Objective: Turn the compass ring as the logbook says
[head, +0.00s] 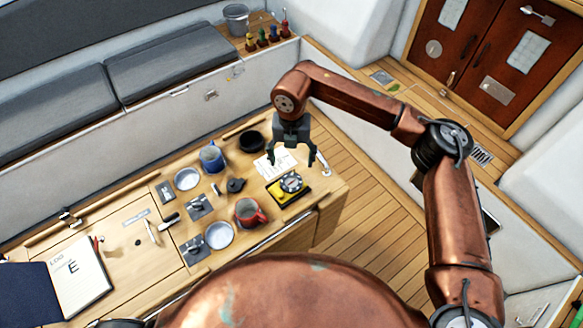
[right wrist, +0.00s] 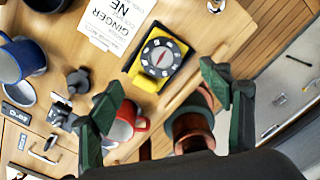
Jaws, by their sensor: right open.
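The compass (head: 291,183) has a grey dial ring and a yellow body and sits near the table's right end. In the right wrist view the compass (right wrist: 160,57) shows white marks on its ring and a red needle. The open logbook (head: 80,277) lies at the table's left, its page headed "LOG" with a large "E". My right gripper (head: 297,162) is open and empty, above and apart from the compass. In the right wrist view the fingers (right wrist: 162,90) are spread, with the compass beyond them. My left gripper is not in view.
A white card (right wrist: 110,20) reading "GINGER" and "NE" lies beside the compass. A red mug (head: 249,212), a blue mug (head: 212,158), a black bowl (head: 251,141) and pale dishes stand close by. A white fiddle rail piece (head: 323,165) is at the table's right end.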

